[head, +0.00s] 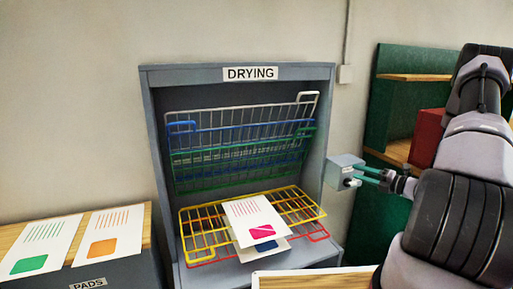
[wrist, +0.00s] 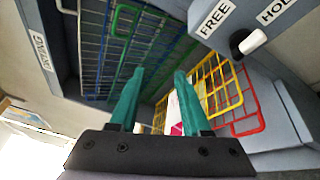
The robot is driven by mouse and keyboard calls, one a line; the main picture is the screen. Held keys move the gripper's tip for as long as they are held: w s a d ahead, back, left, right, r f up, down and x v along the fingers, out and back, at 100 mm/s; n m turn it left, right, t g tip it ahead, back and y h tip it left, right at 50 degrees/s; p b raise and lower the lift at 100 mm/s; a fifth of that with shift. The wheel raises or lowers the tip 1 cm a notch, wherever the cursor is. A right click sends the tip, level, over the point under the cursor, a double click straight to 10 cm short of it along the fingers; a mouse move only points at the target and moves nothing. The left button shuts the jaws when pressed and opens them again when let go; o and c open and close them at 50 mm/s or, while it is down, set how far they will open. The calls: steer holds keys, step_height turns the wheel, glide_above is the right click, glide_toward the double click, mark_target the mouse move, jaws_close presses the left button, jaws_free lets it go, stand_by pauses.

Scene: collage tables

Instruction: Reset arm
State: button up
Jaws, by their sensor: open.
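My gripper (head: 360,174) is at the right of the grey drying cabinet (head: 329,130) in the head view. Its two green fingers point left, beside a small grey switch box (head: 345,161) on the cabinet's right side. In the wrist view my gripper (wrist: 159,75) is open, with nothing between its fingers. A black and white knob (wrist: 252,42) with FREE and HOLD labels shows to the upper right, apart from the fingers.
White, blue and green wire racks (head: 240,130) are tilted up in the cabinet. A yellow rack (head: 300,205) lies low over a red one (head: 316,236), with printed cards (head: 245,212) on it. Prints lie on the PADS table (head: 140,217). A green shelf (head: 390,60) stands right.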

steer(key=s+a+r+n+g+h, duration=0.1)
steer(key=s+a+r+n+g, duration=0.5)
steer(key=a+r+n, duration=0.3)
steer(key=s+a+r+n+g, duration=0.5)
steer(key=a+r+n, duration=0.2)
steer(key=r+n, duration=0.4)
steer(key=s+r+n+t+h, duration=0.5)
steer(key=s+r+n+h, duration=0.3)
steer(key=s+r+n, duration=0.5)
steer(key=s+n, duration=0.3)
steer(key=n, duration=0.1)
steer(key=shift+s+r+h, duration=0.15)
steer(key=shift+s+h, duration=0.15)
steer(key=shift+s, duration=0.1)
